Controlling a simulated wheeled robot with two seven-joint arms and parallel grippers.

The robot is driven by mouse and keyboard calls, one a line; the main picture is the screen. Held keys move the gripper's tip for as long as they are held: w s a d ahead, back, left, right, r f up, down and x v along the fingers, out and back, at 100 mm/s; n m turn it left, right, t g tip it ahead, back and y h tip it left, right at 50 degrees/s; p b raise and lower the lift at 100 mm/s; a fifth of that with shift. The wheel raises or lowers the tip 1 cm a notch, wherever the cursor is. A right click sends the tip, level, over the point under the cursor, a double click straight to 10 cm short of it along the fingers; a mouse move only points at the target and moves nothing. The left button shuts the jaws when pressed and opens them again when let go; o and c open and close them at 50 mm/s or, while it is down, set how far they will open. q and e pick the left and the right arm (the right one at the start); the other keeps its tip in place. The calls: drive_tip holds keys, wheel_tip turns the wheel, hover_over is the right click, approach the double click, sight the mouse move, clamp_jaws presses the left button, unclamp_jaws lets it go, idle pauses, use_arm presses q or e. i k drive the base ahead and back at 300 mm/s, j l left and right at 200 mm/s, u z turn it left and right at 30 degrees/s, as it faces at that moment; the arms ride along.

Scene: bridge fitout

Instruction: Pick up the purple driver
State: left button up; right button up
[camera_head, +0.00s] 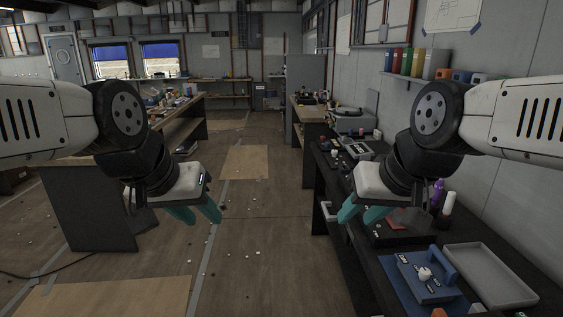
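A purple item (438,192) that looks like the purple driver stands upright on the dark bench at the right, just beyond my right wrist. Its lower part is partly hidden. My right gripper (361,212) hangs over the bench's left edge, to the left of the purple item and apart from it. Its teal fingers are spread and hold nothing. My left gripper (195,213) hangs over the open floor at the left, far from the purple item. Its teal fingers are also apart and empty.
A grey tray (490,276) and a blue toolbox-like object (428,276) lie on the near bench. A wooden desk (98,205) stands at the left. The floor between is mostly clear.

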sight(439, 185)
drive_tip(key=i+j, duration=0.1)
drive_tip(key=i, duration=0.7)
drive_tip(key=i+j, duration=0.1)
drive_tip(key=i, duration=0.7)
drive_tip(key=i+j+z, duration=0.1)
drive_tip(key=i+z, duration=0.3)
drive_tip(key=i+j+z, duration=0.25)
drive_tip(key=z, duration=0.2)
drive_tip(key=i+j+z, duration=0.6)
drive_tip(key=j+z, duration=0.2)
drive_tip(key=i+j+z, duration=0.15)
drive_tip(key=j+z, duration=0.3)
drive_tip(key=k+l+z, duration=0.2)
drive_tip(key=z, duration=1.1)
